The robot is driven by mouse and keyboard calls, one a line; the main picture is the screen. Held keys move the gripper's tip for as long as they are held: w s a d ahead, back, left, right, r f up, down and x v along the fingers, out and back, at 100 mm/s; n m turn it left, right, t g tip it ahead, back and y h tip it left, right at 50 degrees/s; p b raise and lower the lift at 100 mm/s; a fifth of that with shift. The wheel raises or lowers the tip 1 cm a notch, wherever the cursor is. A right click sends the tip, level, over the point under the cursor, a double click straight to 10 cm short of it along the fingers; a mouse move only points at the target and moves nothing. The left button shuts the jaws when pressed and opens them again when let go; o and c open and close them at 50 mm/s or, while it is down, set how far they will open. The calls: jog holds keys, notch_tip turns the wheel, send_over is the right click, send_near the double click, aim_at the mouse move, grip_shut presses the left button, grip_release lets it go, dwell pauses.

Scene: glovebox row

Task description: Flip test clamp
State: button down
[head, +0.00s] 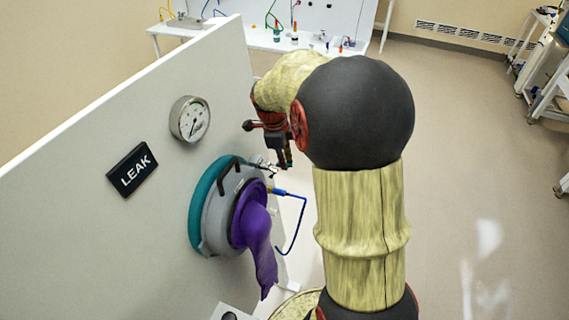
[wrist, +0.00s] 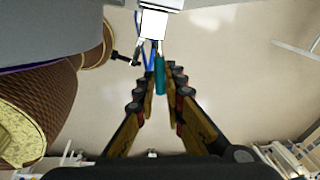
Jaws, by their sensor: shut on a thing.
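The test clamp (head: 265,171) is a small metal toggle clamp at the upper right of the round glove port on the white panel. In the wrist view its teal handle (wrist: 160,76) points toward me, between my fingertips. My gripper (head: 287,162) is beside the port's upper right edge, partly hidden by my arm in the head view. In the wrist view my gripper (wrist: 158,72) has its two fingers closed in on the teal handle. A dark-tipped spindle (wrist: 124,58) sticks out left of the handle. The clamp's exact angle is hard to tell.
The port has a teal ring (head: 197,208), a grey cover and a hanging purple glove (head: 258,238). A blue hose (head: 303,215) loops below the clamp. A gauge (head: 190,119) and a LEAK sign (head: 132,170) are on the panel. Open floor lies to the right.

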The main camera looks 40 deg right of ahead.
jog(key=shift+a+r+m, duration=0.1)
jog(key=shift+r+m, duration=0.05)
jog(key=shift+m, duration=0.25)
jog(key=c, duration=1.9)
grip_release()
jog(key=shift+a+b, duration=0.1)
jog(key=shift+b, duration=0.2)
jog(key=v, duration=1.2)
